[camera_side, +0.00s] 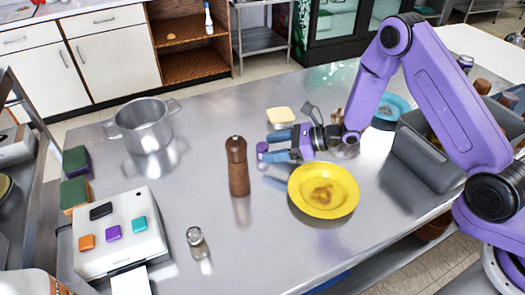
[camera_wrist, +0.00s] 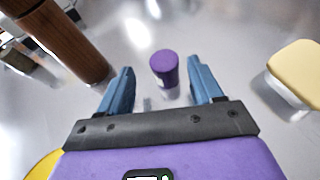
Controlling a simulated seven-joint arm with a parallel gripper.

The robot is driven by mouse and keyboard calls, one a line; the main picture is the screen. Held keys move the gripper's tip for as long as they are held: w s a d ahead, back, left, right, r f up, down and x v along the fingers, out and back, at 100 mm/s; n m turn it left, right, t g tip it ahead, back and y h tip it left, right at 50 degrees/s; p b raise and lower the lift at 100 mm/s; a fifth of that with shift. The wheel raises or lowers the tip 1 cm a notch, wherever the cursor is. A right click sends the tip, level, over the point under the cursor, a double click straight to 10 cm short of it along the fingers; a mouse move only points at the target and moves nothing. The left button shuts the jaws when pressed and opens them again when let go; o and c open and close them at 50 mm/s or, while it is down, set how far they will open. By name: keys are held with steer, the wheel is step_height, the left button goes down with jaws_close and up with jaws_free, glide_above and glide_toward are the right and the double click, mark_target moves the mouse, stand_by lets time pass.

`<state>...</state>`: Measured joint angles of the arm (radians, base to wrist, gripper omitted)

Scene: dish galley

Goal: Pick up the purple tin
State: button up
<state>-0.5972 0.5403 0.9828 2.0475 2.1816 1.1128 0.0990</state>
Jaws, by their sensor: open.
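The purple tin (camera_side: 262,148) is a small dark purple cylinder on the steel counter, just off the fingertips in the side view. In the wrist view the tin (camera_wrist: 164,68) appears upright between the two blue fingertips, with a visible gap on each side. My gripper (camera_side: 268,145) is low over the counter and points left in the side view. In the wrist view my gripper (camera_wrist: 160,68) is open and empty. Neither finger appears to touch the tin. How far the tin reaches in between the fingers is hard to tell.
A brown pepper mill (camera_side: 237,165) stands close to the left of the tin. A yellow plate (camera_side: 346,178) lies below my gripper in the picture. A cream-topped dish (camera_wrist: 296,72) is on the other side.

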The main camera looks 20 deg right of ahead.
mark_target(256, 156)
steer(key=shift+w+x, duration=0.2)
steer(key=shift+x, duration=2.65)
steer(key=shift+d+f, duration=0.1)
steer(key=shift+d, duration=0.1)
steer(key=c, duration=1.1)
